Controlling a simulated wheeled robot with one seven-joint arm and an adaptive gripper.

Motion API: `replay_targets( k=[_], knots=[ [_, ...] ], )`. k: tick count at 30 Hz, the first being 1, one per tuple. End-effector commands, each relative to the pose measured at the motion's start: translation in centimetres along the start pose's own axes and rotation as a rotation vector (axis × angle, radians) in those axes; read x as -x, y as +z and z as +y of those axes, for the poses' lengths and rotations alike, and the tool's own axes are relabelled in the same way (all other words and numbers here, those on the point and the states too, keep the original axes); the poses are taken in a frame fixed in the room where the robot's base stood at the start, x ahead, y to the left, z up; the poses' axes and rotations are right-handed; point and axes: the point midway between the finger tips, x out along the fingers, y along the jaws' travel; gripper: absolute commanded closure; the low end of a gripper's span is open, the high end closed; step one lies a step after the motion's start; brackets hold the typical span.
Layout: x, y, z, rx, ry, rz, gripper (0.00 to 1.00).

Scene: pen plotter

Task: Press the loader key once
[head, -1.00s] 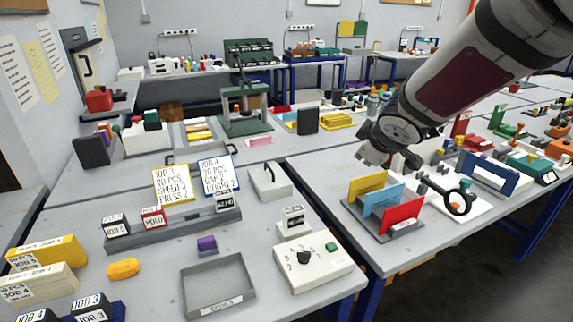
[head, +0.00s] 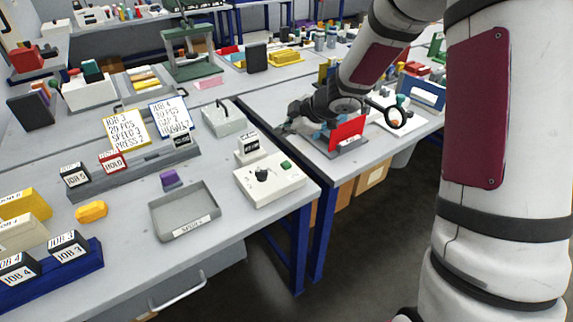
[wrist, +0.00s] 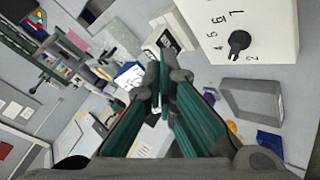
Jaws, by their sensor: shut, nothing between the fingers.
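A cream control box (head: 268,183) stands at the right front of the near table. It carries a black knob (head: 262,175) and a green key (head: 286,166); no readable label tells me that this is the loader key. In the wrist view the box (wrist: 275,25) is at the top right with its numbered dial and knob (wrist: 238,42), and the green key is out of frame. My gripper (head: 284,128) is above the tables, to the right of and behind the box. In the wrist view its fingertips (wrist: 160,82) are together and empty, apart from the box.
A small cream display block (head: 248,150) stands just behind the box. A red card (head: 347,133) in a rack is close to my gripper on the right table.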

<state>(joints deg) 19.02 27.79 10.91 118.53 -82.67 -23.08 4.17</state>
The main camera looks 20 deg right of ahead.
Motion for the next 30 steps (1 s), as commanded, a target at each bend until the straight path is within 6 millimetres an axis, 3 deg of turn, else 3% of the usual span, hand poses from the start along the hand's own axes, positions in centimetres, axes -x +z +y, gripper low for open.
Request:
replay_targets(
  k=[30],
  knots=[
    [-5.3,3.8,-3.7,-0.001,0.000,-0.002,1.00]
  ],
)
